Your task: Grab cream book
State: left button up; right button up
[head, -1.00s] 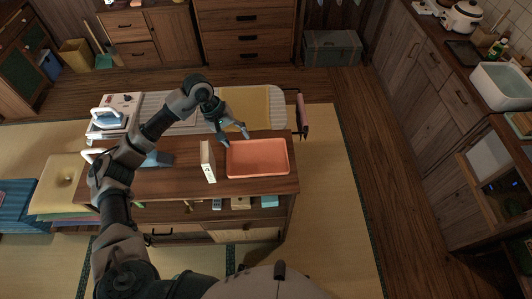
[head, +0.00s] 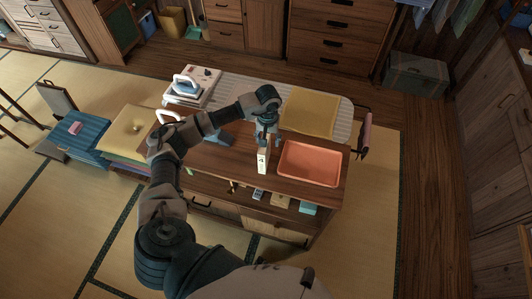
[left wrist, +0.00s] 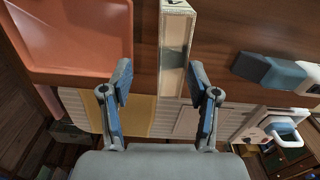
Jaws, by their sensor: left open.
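The cream book (head: 263,161) stands upright on the wooden cabinet top, left of the orange tray. In the left wrist view the cream book (left wrist: 177,45) runs down from the top edge, its near end reaching between the fingers. My left gripper (head: 268,137) is open over the book and partly hides it in the head view. In the left wrist view the left gripper (left wrist: 160,78) has blue-padded fingers spread apart, the right one closer to the book. Contact cannot be told. My right gripper is not in view.
The orange tray (head: 310,164) lies close right of the book. A blue-grey object (left wrist: 268,72) lies on the other side. An ironing board with a yellow cloth (head: 309,112) and a white-and-blue iron (head: 187,85) are behind. Cushions (head: 131,130) are at left.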

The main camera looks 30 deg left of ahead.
pick_arm(q)
jog(key=f, duration=0.1)
jog(key=a+f+p, duration=0.1)
jog(key=f, duration=0.3)
jog(key=shift+s+a+f+p, duration=0.2)
jog(key=shift+s+a+p, duration=0.05)
jog(key=shift+s+p, duration=0.1)
jog(key=shift+d, duration=0.15)
jog(key=c, duration=0.3)
jog(key=shift+d+r, duration=0.15)
jog(key=shift+d, duration=0.1)
jog(key=c, duration=0.8)
jog(key=shift+a, duration=0.1)
grip_shut()
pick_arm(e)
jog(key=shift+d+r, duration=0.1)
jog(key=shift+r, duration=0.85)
